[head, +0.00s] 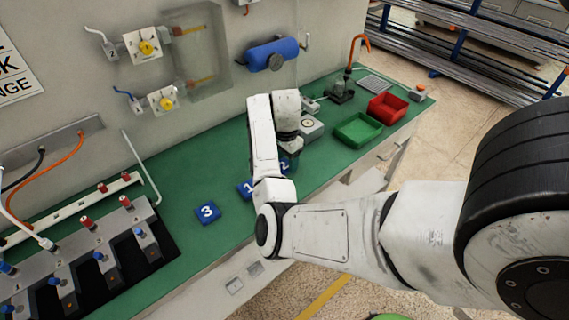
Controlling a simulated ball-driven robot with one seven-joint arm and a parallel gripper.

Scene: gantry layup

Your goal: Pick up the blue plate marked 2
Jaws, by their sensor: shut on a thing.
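The blue plate marked 2 (284,166) shows only in part, between links of my arm, with its white numeral in view. My gripper (290,155) points down at it over the green bench top and is shut on it. My arm hides the fingertips and most of the plate, so I cannot tell whether the plate is clear of the bench. The blue plate marked 1 (245,189) lies to the left, partly behind my arm. The blue plate marked 3 (207,212) lies flat farther left, fully in view.
The green bench (190,165) has free room behind the plates. A round-dialled device (311,126), a green tray (358,130) and a red tray (387,107) stand to the right. A grey fixture with blue and red knobs (85,265) fills the left end.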

